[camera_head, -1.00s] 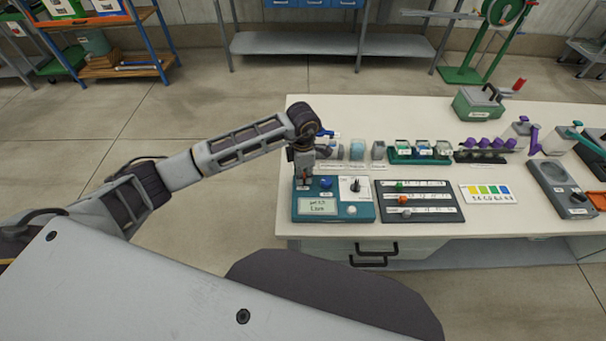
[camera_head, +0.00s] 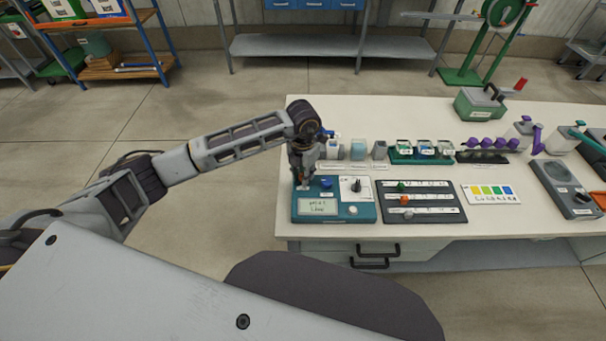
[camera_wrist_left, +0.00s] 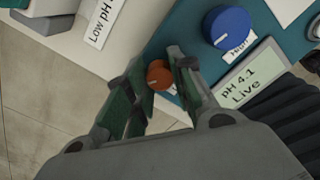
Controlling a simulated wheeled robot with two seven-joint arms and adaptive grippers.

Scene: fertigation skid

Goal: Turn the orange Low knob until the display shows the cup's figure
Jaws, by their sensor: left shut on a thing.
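The knob's label is mostly hidden by a finger. The display (camera_wrist_left: 247,83) reads "pH 4.1 Live" and also shows in the head view (camera_head: 320,206). Small cups (camera_head: 358,150) stand behind the box; their figures are too small to read. My right gripper is out of view.
A blue knob (camera_wrist_left: 228,27) labelled High sits close beside the orange one. A dark slider board (camera_head: 424,202) and a colour chart (camera_head: 490,193) lie to the right. A green rack of cups (camera_head: 420,157) stands behind. The floor left of the table is clear.

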